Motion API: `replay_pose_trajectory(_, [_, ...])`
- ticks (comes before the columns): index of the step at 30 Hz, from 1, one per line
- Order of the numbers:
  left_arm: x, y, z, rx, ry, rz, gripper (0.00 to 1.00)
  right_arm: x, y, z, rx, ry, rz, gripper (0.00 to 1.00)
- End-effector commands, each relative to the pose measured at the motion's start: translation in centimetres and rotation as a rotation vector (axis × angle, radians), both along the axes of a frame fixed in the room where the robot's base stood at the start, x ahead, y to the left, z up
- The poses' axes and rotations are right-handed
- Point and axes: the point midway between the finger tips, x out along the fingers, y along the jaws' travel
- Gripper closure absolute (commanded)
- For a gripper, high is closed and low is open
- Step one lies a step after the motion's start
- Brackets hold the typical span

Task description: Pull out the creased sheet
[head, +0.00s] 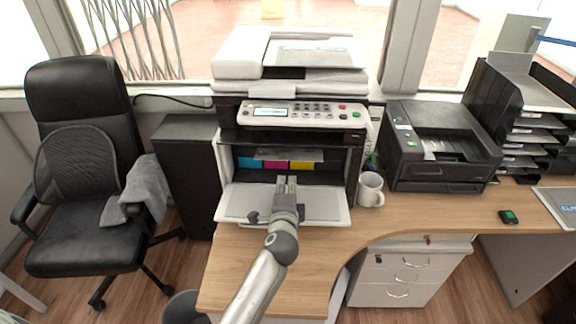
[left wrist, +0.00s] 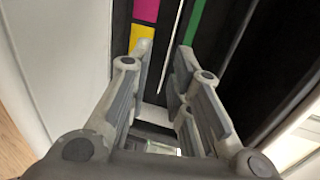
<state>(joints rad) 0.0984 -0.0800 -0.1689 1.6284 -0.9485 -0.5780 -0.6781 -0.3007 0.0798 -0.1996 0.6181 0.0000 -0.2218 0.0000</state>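The printer (head: 290,116) stands on the counter with its front flap (head: 240,203) folded down. Inside the opening, a pale grey strip (head: 272,154), likely the creased sheet, shows above the coloured cartridges (head: 302,166). My left gripper (head: 287,180) is in front of the opening, above the flap. In the left wrist view its fingers (left wrist: 163,55) are apart, with no sheet clearly held. A thin white line (left wrist: 171,48) runs beyond the fingertips, beside a green strip (left wrist: 190,40); I cannot tell if it is the sheet's edge. My right gripper is not in view.
A white mug (head: 371,190) stands close to the right of the flap. A black printer (head: 440,146) and stacked trays (head: 520,120) stand farther right. A black chair (head: 85,180) is at the left.

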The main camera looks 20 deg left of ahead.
Motion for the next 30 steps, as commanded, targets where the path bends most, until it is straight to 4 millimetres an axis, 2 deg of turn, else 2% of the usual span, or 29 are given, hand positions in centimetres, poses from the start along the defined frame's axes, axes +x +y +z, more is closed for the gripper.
replay_pose_trajectory(21, [8.3, 2.4, 0.0, 0.001, -0.004, 0.000, 0.80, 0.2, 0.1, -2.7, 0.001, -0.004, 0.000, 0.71])
replay_pose_trajectory(30, [10.0, 2.9, 0.1, 0.001, -0.003, 0.000, 0.80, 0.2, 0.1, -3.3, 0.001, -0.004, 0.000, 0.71])
